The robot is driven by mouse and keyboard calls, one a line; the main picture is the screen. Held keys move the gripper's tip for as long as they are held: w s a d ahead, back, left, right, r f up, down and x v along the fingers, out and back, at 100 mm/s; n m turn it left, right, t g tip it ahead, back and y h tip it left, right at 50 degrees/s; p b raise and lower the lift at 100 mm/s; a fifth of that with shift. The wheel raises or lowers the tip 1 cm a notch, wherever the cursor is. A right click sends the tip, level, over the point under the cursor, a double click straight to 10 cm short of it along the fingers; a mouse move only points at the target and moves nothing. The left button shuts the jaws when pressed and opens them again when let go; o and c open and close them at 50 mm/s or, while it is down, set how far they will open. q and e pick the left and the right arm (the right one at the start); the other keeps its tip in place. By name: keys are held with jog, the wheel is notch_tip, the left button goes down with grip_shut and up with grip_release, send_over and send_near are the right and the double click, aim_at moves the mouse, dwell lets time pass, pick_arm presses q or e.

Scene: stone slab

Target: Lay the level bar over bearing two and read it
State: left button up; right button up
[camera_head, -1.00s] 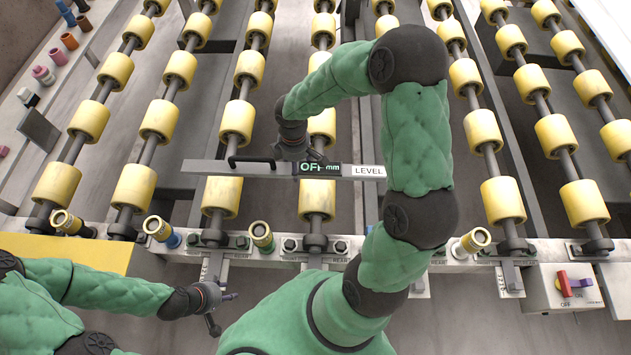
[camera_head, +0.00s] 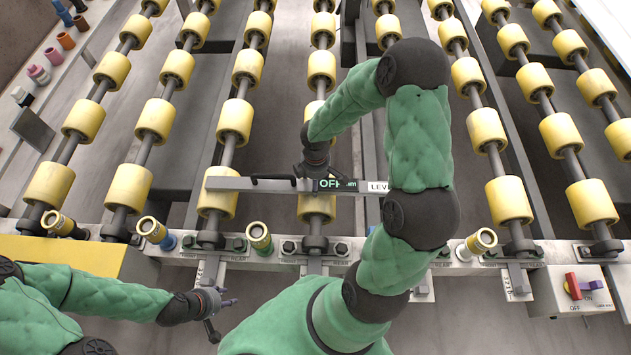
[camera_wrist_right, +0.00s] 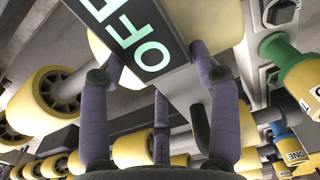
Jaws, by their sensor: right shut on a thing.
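The level bar (camera_head: 228,184), a long grey bar with a black handle, a display reading OFF and a LEVEL label, lies across the view over the yellow rollers. My right gripper (camera_head: 316,172) is shut on it near the display. In the right wrist view the purple fingers (camera_wrist_right: 163,95) stand either side of the display end of the bar (camera_wrist_right: 140,35). Dark bearings, such as one (camera_head: 210,240) and another (camera_head: 315,243), sit along the front rail; I cannot tell which is bearing two. My left gripper (camera_head: 222,313) is open and empty before the rail.
Yellow-topped cylinders stand along the front rail (camera_head: 345,246), including a blue-based one (camera_head: 155,232) and a green one (camera_head: 259,238). A switch box (camera_head: 577,290) is at the right. Coloured pieces (camera_head: 53,56) line the left ledge.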

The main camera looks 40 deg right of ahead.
jog(key=shift+r, duration=0.15)
jog(key=o, duration=1.7)
notch_tip(320, 180, up, 12)
jog(key=p, duration=0.4)
